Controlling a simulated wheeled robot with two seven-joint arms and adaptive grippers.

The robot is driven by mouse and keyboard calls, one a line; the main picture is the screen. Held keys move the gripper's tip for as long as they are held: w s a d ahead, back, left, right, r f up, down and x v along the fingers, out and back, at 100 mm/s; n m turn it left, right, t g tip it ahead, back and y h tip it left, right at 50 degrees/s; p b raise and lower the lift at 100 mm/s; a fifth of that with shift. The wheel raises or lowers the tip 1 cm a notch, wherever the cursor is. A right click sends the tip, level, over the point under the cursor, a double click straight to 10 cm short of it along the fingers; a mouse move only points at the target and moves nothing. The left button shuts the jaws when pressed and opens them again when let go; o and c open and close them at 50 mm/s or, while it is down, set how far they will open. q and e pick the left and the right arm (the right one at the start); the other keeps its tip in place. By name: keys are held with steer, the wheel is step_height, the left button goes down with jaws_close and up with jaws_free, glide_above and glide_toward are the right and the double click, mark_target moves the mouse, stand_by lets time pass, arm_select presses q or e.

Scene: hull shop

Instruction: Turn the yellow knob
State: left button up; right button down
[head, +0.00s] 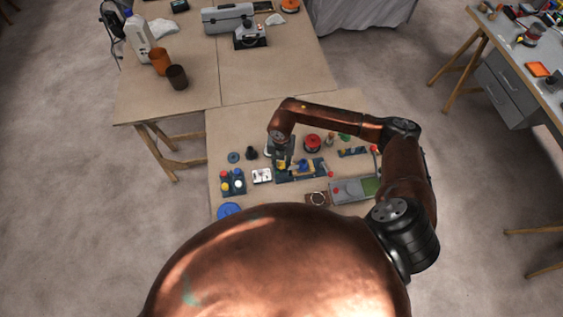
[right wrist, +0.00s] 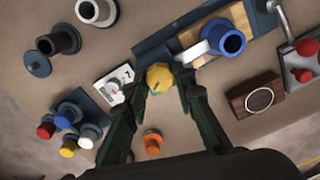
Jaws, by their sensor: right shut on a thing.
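The yellow knob (right wrist: 159,77) is a small, ridged round knob, seen from above in the right wrist view. It sits at the edge of a dark blue base plate with a wooden strip, next to a white plate with a dial mark (right wrist: 117,82). My right gripper (right wrist: 162,82) has its two dark fingers on either side of the knob and is shut on it. In the head view the right gripper (head: 283,162) reaches down to the panel on the table, and the knob is largely hidden there. My left gripper is not in view.
A blue cup-like part (right wrist: 227,40) stands close to the right of the knob. An orange knob (right wrist: 152,140) lies below. A block with coloured buttons (head: 232,183) is at the left of the table (head: 225,122). A grey box with a green panel (head: 352,190) is at the right.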

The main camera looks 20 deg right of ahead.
mark_target(281, 164)
steer(key=c, duration=1.6)
jaws_free()
steer(key=shift+r, duration=0.1)
step_height(281, 164, up, 12)
